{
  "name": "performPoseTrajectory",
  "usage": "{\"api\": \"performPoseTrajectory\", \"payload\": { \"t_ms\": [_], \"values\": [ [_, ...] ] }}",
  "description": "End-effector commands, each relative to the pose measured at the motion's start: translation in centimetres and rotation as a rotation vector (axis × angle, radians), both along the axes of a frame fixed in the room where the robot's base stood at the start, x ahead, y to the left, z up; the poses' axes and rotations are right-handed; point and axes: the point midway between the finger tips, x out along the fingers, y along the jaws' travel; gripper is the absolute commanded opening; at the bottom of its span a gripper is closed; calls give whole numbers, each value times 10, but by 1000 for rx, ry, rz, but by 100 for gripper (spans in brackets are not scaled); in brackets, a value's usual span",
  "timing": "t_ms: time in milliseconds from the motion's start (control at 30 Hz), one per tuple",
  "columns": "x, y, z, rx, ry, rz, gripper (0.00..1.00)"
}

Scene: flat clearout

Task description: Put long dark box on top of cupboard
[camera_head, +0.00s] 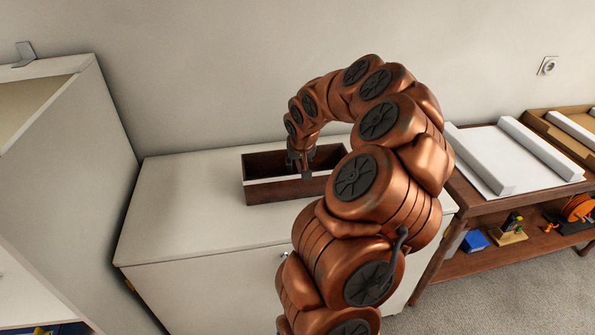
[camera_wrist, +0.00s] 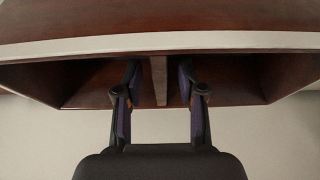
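The long dark box (camera_head: 262,190) is an open-topped brown box with pale rims, upright on the white top of the low cupboard (camera_head: 188,225). It appears to rest there. A thin divider (camera_wrist: 158,82) crosses its inside in the wrist view. My gripper (camera_head: 299,165) points down into the box. In the wrist view my gripper (camera_wrist: 160,88) has its two fingers apart, one on each side of the divider, with gaps visible between fingers and divider. The right part of the box is partly hidden behind my arm in the head view.
A tall pale cabinet (camera_head: 75,150) stands close on the left. The cupboard top left of the box is clear. The wall is behind.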

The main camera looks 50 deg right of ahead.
Motion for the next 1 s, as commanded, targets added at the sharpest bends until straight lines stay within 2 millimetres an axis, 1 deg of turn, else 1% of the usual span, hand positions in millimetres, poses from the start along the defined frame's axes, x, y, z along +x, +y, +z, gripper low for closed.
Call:
{"api": "performPoseTrajectory", "payload": {
  "t_ms": [200,500,700,867,933,967,1000],
  "values": [
    [-8,7,27,-2,-5,0,39],
    [-20,16,62,-3,-2,3,39],
    [-25,19,73,1,2,2,39],
    [-25,20,75,1,3,3,39],
    [-24,26,76,2,6,14,39],
    [-23,32,78,4,9,26,39],
    [-21,44,80,7,14,49,39]
  ]
}}
